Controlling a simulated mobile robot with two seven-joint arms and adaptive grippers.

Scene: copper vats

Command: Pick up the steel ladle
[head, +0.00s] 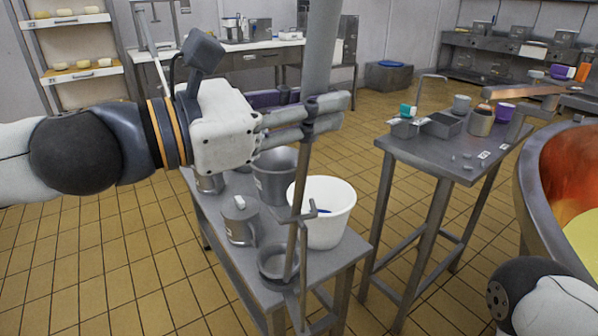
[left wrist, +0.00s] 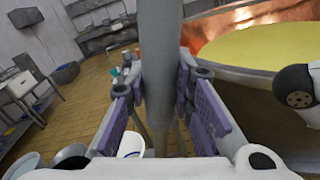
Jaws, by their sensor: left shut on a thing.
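My left gripper (head: 322,112) is shut around a thick grey upright handle (head: 323,45), which I take to be the steel ladle's. In the left wrist view the handle (left wrist: 160,60) stands between the purple-padded fingers (left wrist: 165,110). Below the fingers, a thinner brownish rod (head: 302,180) runs down in front of the near table. A small round steel bowl (head: 278,262) shows beside its lower part. I cannot tell whether that bowl belongs to the ladle. My right gripper is out of view; only part of my right arm shows at lower right.
The near steel table (head: 335,258) holds a white bucket (head: 336,225), a steel pot (head: 272,180) and a lidded jug (head: 240,222). A second table (head: 430,155) with small containers stands to the right. A copper vat (head: 560,170) is at far right. Tiled floor lies open between.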

